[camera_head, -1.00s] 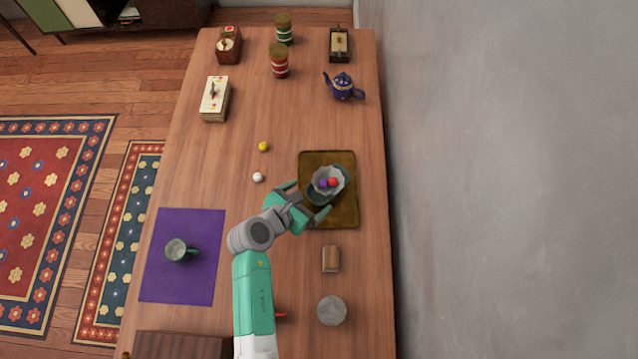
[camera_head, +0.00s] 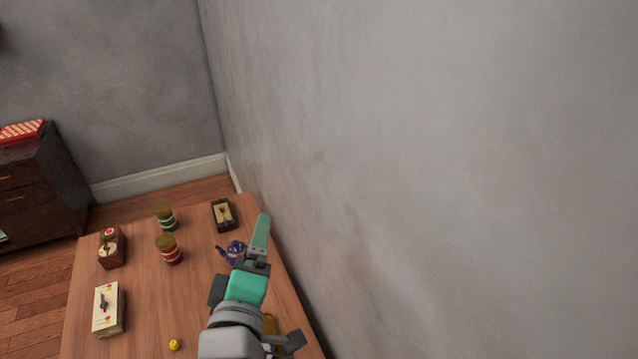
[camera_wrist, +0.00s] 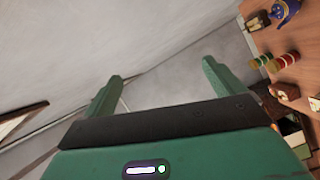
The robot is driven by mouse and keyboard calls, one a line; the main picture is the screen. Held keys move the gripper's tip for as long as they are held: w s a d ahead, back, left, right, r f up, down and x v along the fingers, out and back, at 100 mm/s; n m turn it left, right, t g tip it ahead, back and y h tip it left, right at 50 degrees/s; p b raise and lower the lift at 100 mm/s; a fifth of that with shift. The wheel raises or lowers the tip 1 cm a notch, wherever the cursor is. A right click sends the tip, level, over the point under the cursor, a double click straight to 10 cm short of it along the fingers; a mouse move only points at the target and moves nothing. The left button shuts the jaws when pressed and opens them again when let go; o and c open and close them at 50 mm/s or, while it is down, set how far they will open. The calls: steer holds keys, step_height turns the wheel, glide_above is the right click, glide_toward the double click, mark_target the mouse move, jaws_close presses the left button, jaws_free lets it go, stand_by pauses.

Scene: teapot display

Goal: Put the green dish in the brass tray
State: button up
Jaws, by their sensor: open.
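My gripper (camera_head: 260,232) is raised over the far part of the table, in front of the grey wall. In the wrist view its two green fingers (camera_wrist: 161,76) stand wide apart with nothing between them. A small brassy patch (camera_head: 270,324) shows beside my arm near the bottom of the head view; it looks like part of the brass tray, which is otherwise hidden or out of frame. The green dish is not visible in either view now.
A blue teapot (camera_head: 234,252) stands just left of my gripper. Red (camera_head: 168,249) and green (camera_head: 165,217) striped canisters, several boxes and a yellow ball (camera_head: 174,344) stand on the table. The wall (camera_head: 420,180) runs close along its right side.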

steer(key=s+d+r+m+t, duration=0.2)
steer(key=s+d+r+m, duration=0.1)
steer(key=r, duration=0.6)
steer(key=s+d+r+m+t, duration=0.3)
steer(key=s+r+m, duration=0.3)
steer(key=r, duration=0.4)
steer(key=s+d+r+m+t, duration=0.3)
steer(key=s+d+r+m, duration=0.1)
steer(key=r, duration=0.5)
steer(key=shift+s+d+r+m, duration=0.25)
steer(key=shift+s+d+m, duration=0.2)
steer(key=shift+s, duration=0.3)
step_height(320, 180, up, 27)
steer(key=p, duration=2.6)
steer(key=shift+a+p, duration=0.15)
steer(key=shift+p, duration=0.2)
steer(key=shift+f, duration=0.1)
